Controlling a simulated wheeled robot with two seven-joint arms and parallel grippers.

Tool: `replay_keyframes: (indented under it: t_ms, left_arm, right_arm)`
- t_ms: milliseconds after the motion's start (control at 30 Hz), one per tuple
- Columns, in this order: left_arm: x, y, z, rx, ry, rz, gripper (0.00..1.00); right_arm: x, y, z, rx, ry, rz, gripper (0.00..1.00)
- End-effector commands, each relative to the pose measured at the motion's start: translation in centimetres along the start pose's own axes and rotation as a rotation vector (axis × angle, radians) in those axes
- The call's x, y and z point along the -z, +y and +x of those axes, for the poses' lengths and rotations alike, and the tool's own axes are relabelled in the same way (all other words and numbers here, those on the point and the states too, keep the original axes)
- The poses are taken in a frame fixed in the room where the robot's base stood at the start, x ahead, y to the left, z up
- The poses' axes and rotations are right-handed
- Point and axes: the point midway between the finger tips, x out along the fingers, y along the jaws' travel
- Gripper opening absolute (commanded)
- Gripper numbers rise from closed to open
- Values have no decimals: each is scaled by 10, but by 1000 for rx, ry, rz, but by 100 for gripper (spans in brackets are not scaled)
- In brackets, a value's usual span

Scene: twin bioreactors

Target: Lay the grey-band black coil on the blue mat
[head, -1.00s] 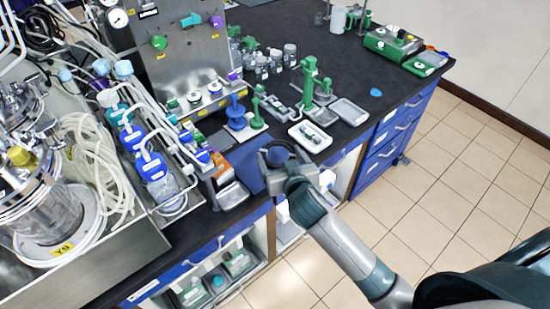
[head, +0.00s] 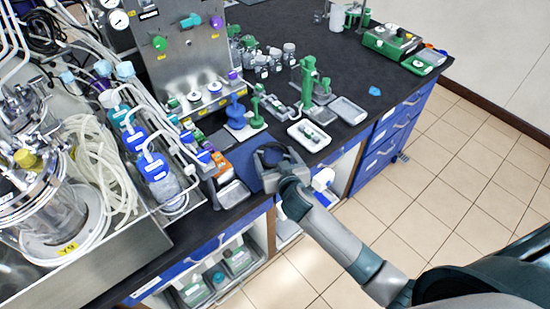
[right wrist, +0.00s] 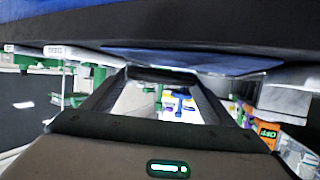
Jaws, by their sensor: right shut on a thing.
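My right gripper (head: 273,156) is over the bench's front edge, at the front right part of the blue mat (head: 244,158). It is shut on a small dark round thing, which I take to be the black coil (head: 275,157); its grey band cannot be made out. In the right wrist view, which looks upside down, my right gripper's fingers (right wrist: 158,80) reach towards the bench, with a dark strip between their tips. The mat (right wrist: 190,61) shows there as a blue strip close to the fingertips. Whether the coil touches the mat is unclear. My left gripper is out of view.
A white tray (head: 293,133) with small parts lies right of the mat. A blue stand (head: 236,112) and a tall green stand (head: 308,85) rise behind. Orange boxes (head: 220,163) and a grey bin (head: 232,194) border the mat's left.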

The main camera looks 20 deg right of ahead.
Motion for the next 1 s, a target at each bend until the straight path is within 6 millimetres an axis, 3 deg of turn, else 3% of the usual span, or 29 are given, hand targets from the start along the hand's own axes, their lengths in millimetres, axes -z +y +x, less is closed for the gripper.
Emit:
replay_keyframes:
  t_ms: [133, 533, 567, 633, 1000]
  left_arm:
    - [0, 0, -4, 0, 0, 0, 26]
    - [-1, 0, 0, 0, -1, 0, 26]
    - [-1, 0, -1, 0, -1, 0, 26]
    - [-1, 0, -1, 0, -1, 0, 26]
    - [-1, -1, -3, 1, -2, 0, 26]
  right_arm:
    - [-11, 0, 4, 0, -1, 0, 57]
    - [-15, 0, 5, 1, 0, 1, 57]
    - [-14, 0, 5, 1, 0, 1, 84]
    - [-14, 0, 5, 1, 0, 1, 98]
    - [-12, 0, 4, 1, 0, 0, 98]
